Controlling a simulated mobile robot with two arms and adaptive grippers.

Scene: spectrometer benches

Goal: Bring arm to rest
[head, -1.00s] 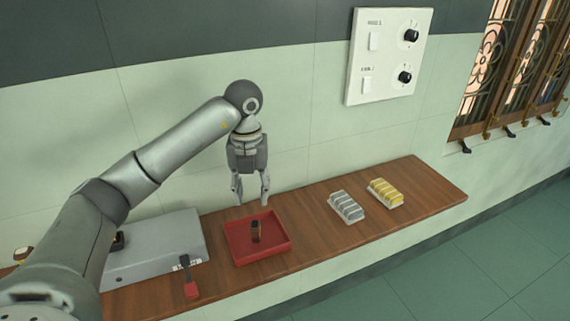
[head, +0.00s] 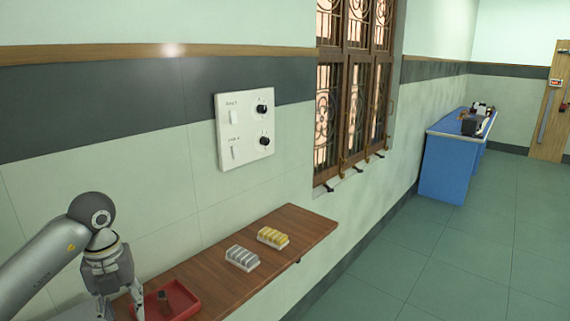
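My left arm comes in from the lower left, and its gripper (head: 121,306) hangs down at the left end of the visible wooden shelf. The fingers point down, stand apart and hold nothing that I can see; the fingertips are close to the picture's lower edge. A red tray (head: 182,297) is just right of the gripper, with a small dark upright object (head: 164,299) in it. My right gripper is not in view.
The wooden shelf (head: 222,285) carries a grey slotted block (head: 242,258) and a yellow one (head: 272,237). A white switch panel (head: 245,128) is on the wall. Beyond the barred window (head: 352,90) stands a blue bench (head: 450,165). The green floor (head: 460,260) at right is clear.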

